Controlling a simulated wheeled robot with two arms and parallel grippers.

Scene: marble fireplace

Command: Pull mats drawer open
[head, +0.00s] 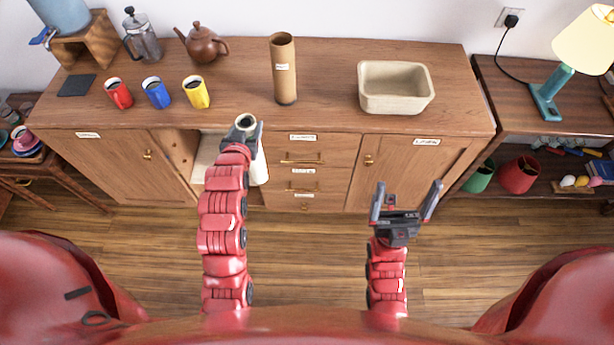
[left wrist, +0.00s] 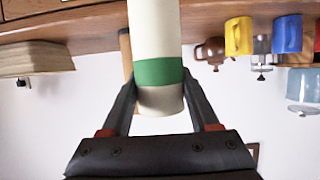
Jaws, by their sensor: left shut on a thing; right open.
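The cabinet (head: 320,120) has a middle stack of drawers with small labels and brass handles: a top drawer (head: 325,148), a middle drawer (head: 330,173) and a low drawer (head: 330,200). All look closed; I cannot read which label says mats. My left gripper (head: 247,128) is shut on a white cylindrical container (head: 262,165) in front of the cabinet, left of the drawers. The left wrist view shows this container (left wrist: 155,40) with a green band between the fingers. My right gripper (head: 405,197) is open and empty, in front of the right cabinet door (head: 410,170).
On the cabinet top stand red (head: 118,93), blue (head: 156,93) and yellow (head: 195,92) mugs, a teapot (head: 201,43), a tall brown cylinder (head: 284,70) and a beige basin (head: 395,88). An open compartment (head: 205,155) lies behind my left gripper. The wooden floor ahead is clear.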

